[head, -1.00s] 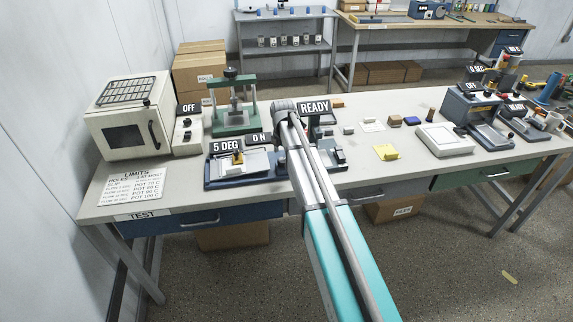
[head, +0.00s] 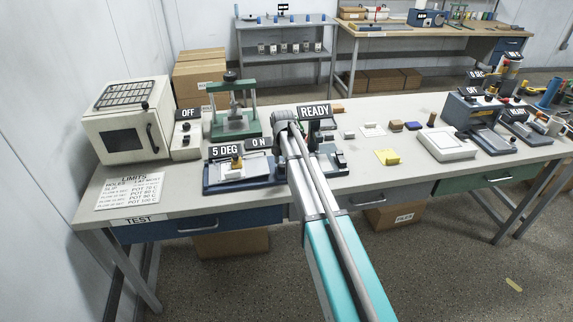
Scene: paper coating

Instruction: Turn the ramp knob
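A low blue unit (head: 208,184) with a pale plate, a small brass-coloured piece (head: 237,163) and signs reading "5 DEG" (head: 225,152) and "ON" (head: 259,143) stands at the table's front edge; it looks like the ramp. I cannot make out its knob; my arm covers the unit's right end. The grey end of my arm (head: 284,118) is over the table just right of the "ON" sign. My gripper's fingers are hidden, so I cannot see whether they touch anything.
A dark unit with a "READY" sign (head: 314,111) stands close right of my arm. A green press (head: 235,125), a switch box marked "OFF" (head: 187,140) and a white oven (head: 128,122) stand to the left. Table around the yellow note (head: 387,157) is mostly clear.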

